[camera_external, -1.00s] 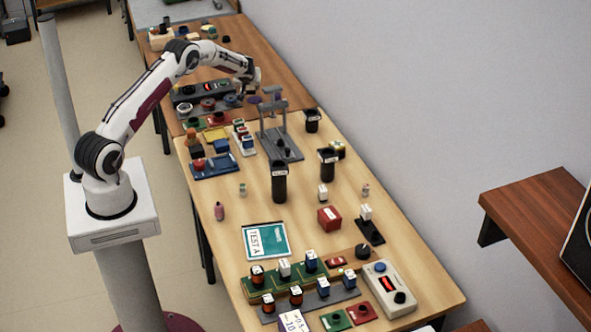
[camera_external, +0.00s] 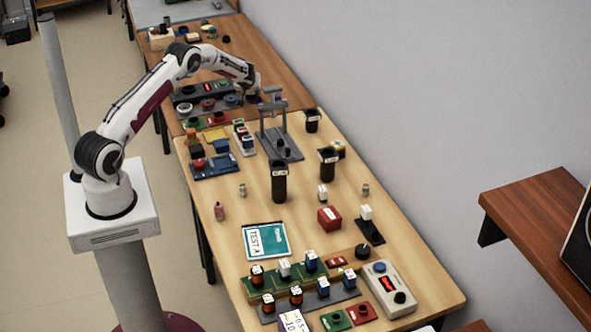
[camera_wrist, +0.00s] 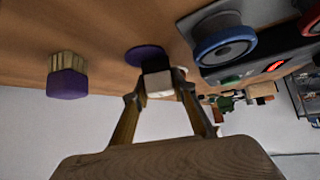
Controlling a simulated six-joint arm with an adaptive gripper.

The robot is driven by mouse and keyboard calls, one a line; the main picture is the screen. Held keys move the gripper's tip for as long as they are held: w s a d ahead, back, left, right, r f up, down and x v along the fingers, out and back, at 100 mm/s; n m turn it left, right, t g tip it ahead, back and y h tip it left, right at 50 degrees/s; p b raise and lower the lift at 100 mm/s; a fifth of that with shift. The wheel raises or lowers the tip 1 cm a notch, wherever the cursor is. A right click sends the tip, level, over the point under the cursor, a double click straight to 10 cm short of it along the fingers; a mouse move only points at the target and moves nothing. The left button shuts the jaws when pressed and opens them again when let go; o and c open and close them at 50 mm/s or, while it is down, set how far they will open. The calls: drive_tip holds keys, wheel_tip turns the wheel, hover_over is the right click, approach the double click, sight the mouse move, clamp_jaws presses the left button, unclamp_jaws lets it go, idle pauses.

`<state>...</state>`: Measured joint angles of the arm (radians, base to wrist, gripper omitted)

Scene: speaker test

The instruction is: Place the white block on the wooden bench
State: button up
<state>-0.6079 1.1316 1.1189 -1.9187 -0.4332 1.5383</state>
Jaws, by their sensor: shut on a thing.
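The white block (camera_wrist: 158,83) is between the fingertips of my gripper (camera_wrist: 161,88) in the wrist view. One face is in dark shadow and a pale face shows. My gripper is shut on it, just above the brown wooden bench top (camera_wrist: 105,38); I cannot tell if the block touches the wood. In the external view my gripper (camera_external: 250,90) is over the far brown wooden bench (camera_external: 285,84), near its right side. The block cannot be made out there.
A flat purple disc (camera_wrist: 147,53) lies close beyond the block. A purple-ended wooden piece (camera_wrist: 67,77) stands left in the wrist view. A grey panel with blue-ringed (camera_wrist: 224,43) and red-ringed knobs is at right. A grey stand (camera_external: 270,115) is near my gripper.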

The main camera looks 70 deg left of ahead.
drive_tip(key=shift+f, duration=0.4)
drive_tip(key=o, duration=1.3)
drive_tip(key=shift+d, duration=0.1)
drive_tip(key=shift+v, duration=5.95)
